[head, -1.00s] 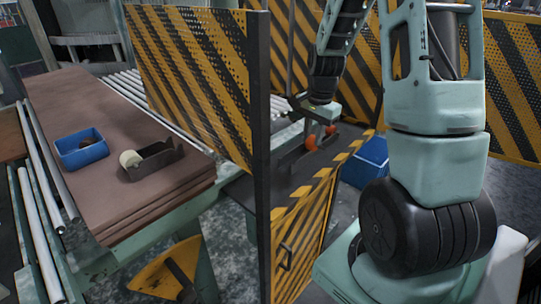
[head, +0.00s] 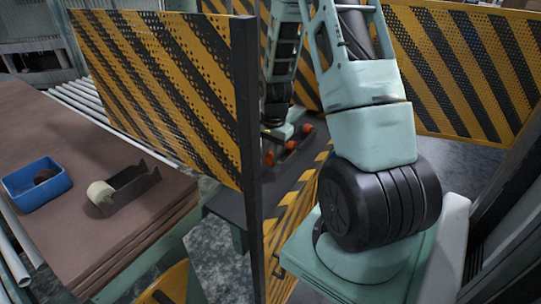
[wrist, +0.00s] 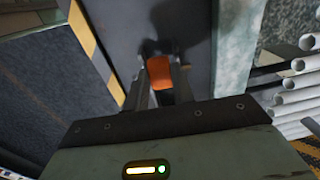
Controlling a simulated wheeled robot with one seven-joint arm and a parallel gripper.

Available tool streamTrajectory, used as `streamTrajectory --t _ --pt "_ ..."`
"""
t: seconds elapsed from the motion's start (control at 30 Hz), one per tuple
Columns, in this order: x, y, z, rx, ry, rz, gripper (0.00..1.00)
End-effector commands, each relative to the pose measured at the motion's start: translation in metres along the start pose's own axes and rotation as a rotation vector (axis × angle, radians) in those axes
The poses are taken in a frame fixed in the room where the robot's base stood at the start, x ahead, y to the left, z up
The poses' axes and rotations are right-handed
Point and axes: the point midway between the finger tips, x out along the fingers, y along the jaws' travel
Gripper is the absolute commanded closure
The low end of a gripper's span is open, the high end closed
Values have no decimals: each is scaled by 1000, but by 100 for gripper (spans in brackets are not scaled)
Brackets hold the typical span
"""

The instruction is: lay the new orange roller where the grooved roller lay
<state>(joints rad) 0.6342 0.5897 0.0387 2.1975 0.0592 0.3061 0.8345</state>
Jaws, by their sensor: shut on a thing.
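My gripper (wrist: 159,88) is shut on an orange roller (wrist: 160,72), which shows between its two dark fingers in the wrist view. A dark flat surface lies beyond it. In the head view, my gripper (head: 284,132) hangs behind the striped panel's edge, and several orange pieces (head: 290,144) show in a slanting row at it. I cannot tell which of these is the held roller and which belong to a dark support. I cannot make out a grooved roller or the empty place it lay in.
Yellow-black striped panels (head: 165,85) stand close left of and behind my arm. A brown-topped table (head: 130,225) at left holds a blue tray (head: 20,200) with a dark item, and a dark holder (head: 137,190) with a cream roll. Pale pipes (wrist: 297,84) lie at right in the wrist view.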

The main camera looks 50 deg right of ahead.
Motion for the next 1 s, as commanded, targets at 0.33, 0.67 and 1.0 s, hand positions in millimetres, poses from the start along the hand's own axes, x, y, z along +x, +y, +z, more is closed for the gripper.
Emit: streamTrajectory --t 0.33,0.67,1.0 --pt "19 1 0 0 1 -1 100" --pt "24 1 0 0 0 -1 67" --pt "23 1 0 0 0 -1 54"
